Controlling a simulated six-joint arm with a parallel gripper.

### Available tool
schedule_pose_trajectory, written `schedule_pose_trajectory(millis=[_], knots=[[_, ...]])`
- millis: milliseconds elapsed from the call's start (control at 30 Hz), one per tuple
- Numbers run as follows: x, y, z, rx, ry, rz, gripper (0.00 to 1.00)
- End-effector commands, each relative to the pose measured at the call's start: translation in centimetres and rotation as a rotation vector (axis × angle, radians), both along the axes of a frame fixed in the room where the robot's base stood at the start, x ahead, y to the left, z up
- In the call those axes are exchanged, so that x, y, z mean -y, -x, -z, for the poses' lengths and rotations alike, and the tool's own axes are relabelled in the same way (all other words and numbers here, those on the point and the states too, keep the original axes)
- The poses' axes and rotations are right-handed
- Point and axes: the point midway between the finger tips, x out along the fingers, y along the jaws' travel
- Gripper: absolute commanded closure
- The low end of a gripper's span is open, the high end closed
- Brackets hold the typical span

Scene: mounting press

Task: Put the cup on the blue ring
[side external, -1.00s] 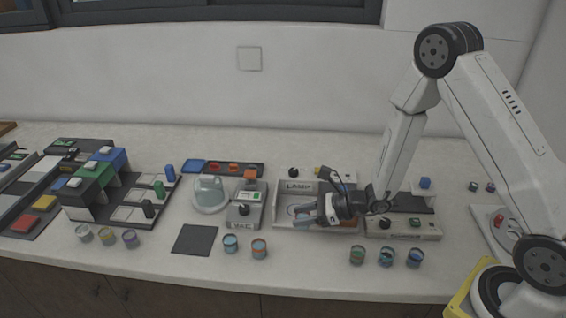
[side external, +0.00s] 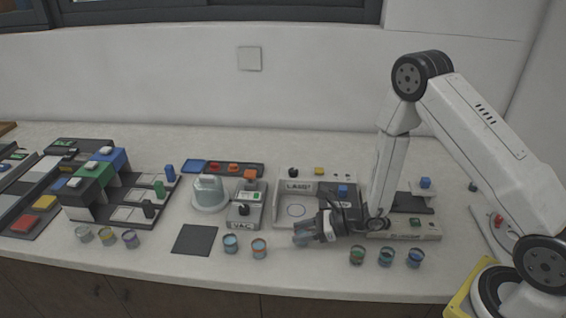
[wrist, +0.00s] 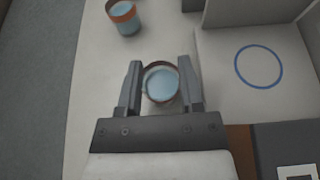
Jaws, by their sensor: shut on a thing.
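My gripper (wrist: 161,88) is shut on a cup (wrist: 162,84) with a brownish rim and pale blue inside; the cup sits between the two fingers. The blue ring (wrist: 259,66) is a bare outline on a pale floor to the right of the cup, apart from it. In the side view my gripper (side external: 303,234) is low at the front edge of the open lamp box, and the ring (side external: 296,210) shows behind it. The held cup cannot be made out there.
The walls of the lamp box (side external: 279,204) stand around the ring. A blue cup with an orange rim (wrist: 124,17) stands near the held cup, and several cups stand along the counter front. The VAC unit (side external: 245,217) is to the left. A dark flat pad (side external: 195,240) lies further left.

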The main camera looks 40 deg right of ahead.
Motion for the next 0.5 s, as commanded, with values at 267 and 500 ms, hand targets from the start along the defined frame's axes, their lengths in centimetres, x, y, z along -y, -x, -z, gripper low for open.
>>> schedule_pose_trajectory(millis=[267,500], knots=[[0.00,0.02,0.37,0.001,0.001,0.000,1.00],[0.00,0.02,0.66,0.000,0.000,0.000,1.00]])
